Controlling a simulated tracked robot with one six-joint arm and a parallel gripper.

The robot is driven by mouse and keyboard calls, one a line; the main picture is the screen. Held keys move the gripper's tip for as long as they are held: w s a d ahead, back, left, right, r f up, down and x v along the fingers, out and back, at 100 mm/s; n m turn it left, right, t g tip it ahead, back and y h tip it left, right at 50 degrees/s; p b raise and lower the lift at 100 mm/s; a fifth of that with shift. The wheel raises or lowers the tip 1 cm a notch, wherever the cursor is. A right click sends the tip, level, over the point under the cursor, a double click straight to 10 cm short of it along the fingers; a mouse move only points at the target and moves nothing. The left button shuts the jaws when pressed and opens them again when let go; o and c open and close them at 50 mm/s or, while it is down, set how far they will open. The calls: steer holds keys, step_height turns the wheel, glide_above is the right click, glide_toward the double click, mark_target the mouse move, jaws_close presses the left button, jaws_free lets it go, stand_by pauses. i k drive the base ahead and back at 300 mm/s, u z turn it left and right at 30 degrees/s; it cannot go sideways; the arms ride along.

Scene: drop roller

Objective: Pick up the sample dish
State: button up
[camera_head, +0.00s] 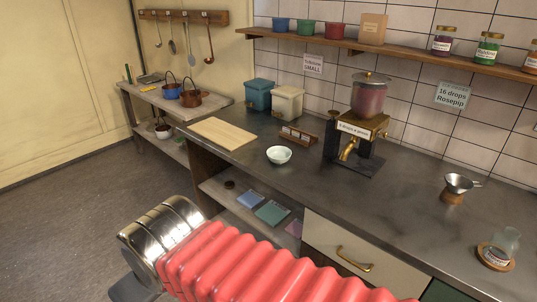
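A small pale, round dish (279,155) sits upright on the dark counter (240,166), left of the dispenser and right of the cutting board. It is the only thing there that looks like the sample dish, and it appears empty. My red ribbed arm with its metal end crosses the bottom of the view, in front of and below the counter. My gripper's fingers do not show, so I see nothing held. The arm is well apart from the dish.
A dispenser (369,100) with a brass tap stands right of the dish. A wooden cutting board (223,133), a teal canister (258,95) and a cream canister (287,103) lie left and behind. A funnel (459,184) and a glass jar (504,243) stand far right. Bare counter lies between.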

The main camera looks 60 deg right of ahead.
mark_target(279, 156)
steer(key=z, duration=0.25)
steer(key=i, duration=0.65)
steer(key=z, duration=0.9)
steer(key=i, duration=0.6)
steer(key=z, duration=0.4)
